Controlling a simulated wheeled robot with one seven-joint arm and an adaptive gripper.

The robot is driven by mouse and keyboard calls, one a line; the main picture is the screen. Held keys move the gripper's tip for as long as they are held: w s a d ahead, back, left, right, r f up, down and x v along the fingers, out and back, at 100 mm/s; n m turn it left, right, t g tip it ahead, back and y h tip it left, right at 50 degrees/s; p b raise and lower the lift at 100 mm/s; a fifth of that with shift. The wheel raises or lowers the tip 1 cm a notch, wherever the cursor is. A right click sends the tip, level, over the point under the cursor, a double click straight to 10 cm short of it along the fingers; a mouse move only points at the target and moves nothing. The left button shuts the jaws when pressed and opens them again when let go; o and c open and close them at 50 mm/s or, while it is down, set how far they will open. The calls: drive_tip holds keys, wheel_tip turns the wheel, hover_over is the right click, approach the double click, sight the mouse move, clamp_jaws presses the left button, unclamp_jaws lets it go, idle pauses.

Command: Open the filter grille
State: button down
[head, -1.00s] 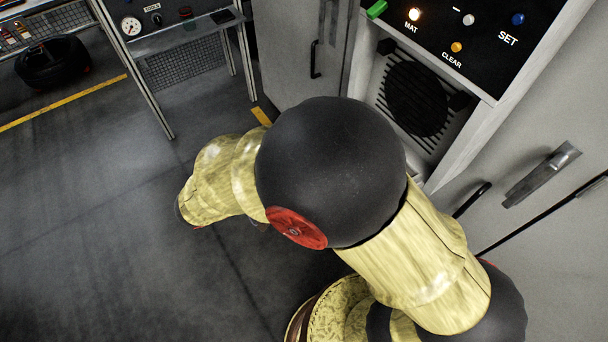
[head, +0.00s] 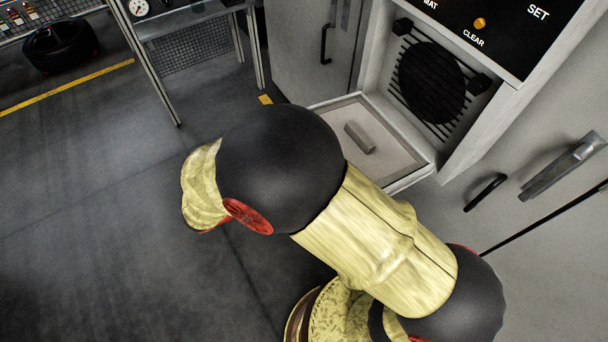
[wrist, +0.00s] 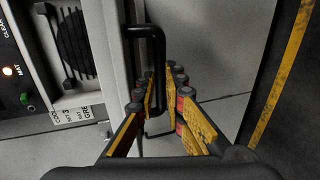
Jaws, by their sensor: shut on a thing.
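The filter grille panel (head: 400,150) is a pale framed flap with a grey block (head: 360,137) on its upward-facing side. In the head view it stands out from the cabinet below a recess with a round dark fan grille (head: 432,82). In the wrist view the panel (wrist: 112,70) shows nearly edge-on, with a black bar handle (wrist: 160,50) on its outer side. My gripper (wrist: 160,85) is shut on this handle, its yellow fingers on either side. The gripper is hidden behind my arm in the head view.
A black control panel (head: 500,45) sits above the recess. A grey lever (head: 565,165) and a black handle (head: 485,192) project from the cabinet at right. The left floor is clear.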

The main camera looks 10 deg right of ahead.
drive_tip(key=shift+d, duration=0.1)
drive_tip(key=c, duration=2)
unclamp_jaws()
drive_tip(key=v, duration=1.2)
